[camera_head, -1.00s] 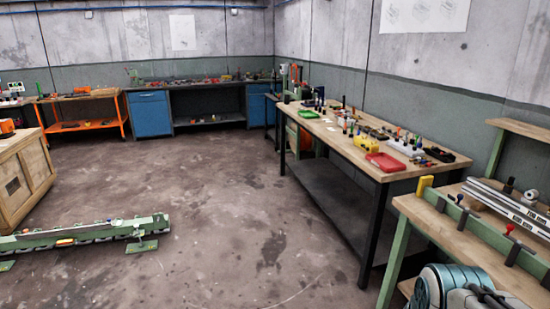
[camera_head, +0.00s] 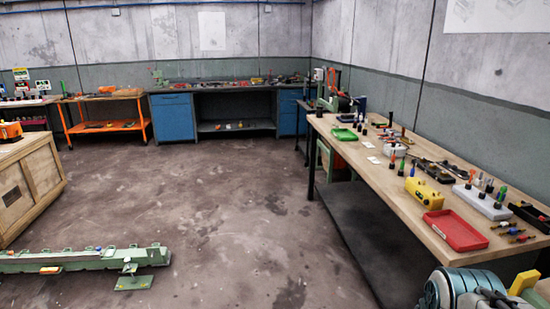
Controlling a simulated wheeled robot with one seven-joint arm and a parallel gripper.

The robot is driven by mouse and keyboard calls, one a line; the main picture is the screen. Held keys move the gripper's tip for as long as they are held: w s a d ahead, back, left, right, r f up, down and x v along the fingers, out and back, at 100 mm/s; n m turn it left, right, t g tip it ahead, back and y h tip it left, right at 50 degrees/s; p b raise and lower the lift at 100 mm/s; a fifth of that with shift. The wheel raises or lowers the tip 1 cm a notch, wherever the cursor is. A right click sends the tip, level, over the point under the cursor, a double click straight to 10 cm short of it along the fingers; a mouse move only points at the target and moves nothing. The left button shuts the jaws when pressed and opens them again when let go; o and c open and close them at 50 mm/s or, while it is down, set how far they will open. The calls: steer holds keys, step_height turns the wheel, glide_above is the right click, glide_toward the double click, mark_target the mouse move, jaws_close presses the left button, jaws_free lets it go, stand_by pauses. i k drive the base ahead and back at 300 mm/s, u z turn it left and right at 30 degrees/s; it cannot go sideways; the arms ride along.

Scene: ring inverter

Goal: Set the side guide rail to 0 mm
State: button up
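I cannot make out a side guide rail or a millimetre scale for certain. A long green rail-like assembly (camera_head: 75,261) lies low at the lower left, with small blue and orange parts on it and a green foot plate (camera_head: 134,283) at its right end. Part of my own arm (camera_head: 455,290), teal and grey, shows at the bottom right. My gripper cannot be seen.
A long wooden workbench (camera_head: 400,196) runs along the right, carrying a red tray (camera_head: 456,231), a yellow box (camera_head: 424,193) and small tools. A wooden crate (camera_head: 40,183) stands left. Blue cabinets (camera_head: 173,118) and an orange bench (camera_head: 103,126) line the back. The middle floor is clear.

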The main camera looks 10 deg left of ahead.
mark_target(11, 260)
steer(key=u, duration=0.4)
steer(key=i, duration=1.6)
steer(key=u, duration=1.55)
steer(key=i, duration=1.2)
steer(key=u, duration=0.85)
steer(key=i, duration=0.55)
steer(key=z, duration=0.1)
